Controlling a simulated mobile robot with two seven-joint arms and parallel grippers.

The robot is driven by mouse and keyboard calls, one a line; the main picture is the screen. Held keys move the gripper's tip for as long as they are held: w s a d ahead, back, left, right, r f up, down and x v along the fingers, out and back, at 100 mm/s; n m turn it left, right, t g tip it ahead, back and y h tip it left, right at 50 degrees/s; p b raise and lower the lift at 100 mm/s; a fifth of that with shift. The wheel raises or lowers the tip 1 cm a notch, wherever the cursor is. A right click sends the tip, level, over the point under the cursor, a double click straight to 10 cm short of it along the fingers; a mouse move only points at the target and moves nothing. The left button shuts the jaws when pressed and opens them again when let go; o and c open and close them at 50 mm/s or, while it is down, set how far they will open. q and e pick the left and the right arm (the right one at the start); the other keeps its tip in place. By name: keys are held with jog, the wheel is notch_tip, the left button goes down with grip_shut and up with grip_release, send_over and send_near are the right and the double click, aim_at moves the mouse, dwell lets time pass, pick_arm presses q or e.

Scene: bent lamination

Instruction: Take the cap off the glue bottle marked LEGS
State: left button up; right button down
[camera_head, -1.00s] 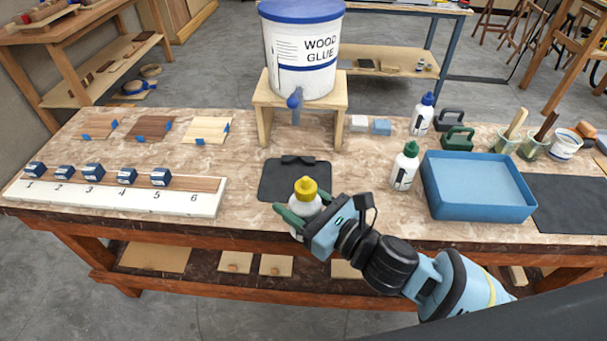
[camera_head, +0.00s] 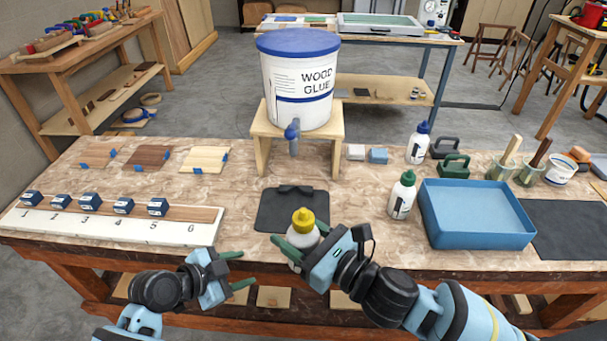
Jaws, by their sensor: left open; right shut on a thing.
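A white glue bottle (camera_head: 297,238) with a yellow cap (camera_head: 303,218) is held by my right gripper (camera_head: 296,250) near the table's front edge, just before the dark mat. The jaws are shut around the bottle's body, below the cap. The bottle looks about upright and the cap is on. Any marking on it is hidden or too small to read. My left gripper (camera_head: 240,270) is open and empty, lower and to the left of the bottle, with its fingers pointing right. Green-capped (camera_head: 402,195) and blue-capped (camera_head: 418,143) bottles stand to the right, their labels unreadable.
A wood glue bucket (camera_head: 298,85) stands on a wooden stand behind the dark mat (camera_head: 292,208). A blue tray (camera_head: 476,240) lies at right. A white board (camera_head: 110,226) with several blue blocks is at left. The table is clear between board and mat.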

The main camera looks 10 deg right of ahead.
pick_arm(q)
jog(key=w+d+r+m+g+h, duration=0.1)
jog(key=w+d+r+m, duration=0.15)
jog(key=r, duration=0.25)
jog(key=w+d+r+m+g+h, duration=0.1)
jog(key=r+m, duration=0.2)
jog(key=r, duration=0.1)
notch_tip(320, 180, up, 20)
jog(key=m+g+y, duration=0.5)
jog(key=m+y, duration=0.3)
jog(key=m, duration=1.3)
send_over(303, 210)
jog(key=d, duration=0.2)
jog(key=shift+w+a+r, duration=0.15)
jog(key=y, duration=0.1)
jog(key=a+y, duration=0.1)
jog(key=shift+s+a+m+t+y, duration=0.1)
jog(key=shift+s+m+t+y, duration=0.1)
jog(key=shift+m+t+y, duration=0.1)
jog(key=shift+a+y, duration=0.25)
jog(key=shift+y, duration=0.15)
jog(key=shift+f, duration=4.05)
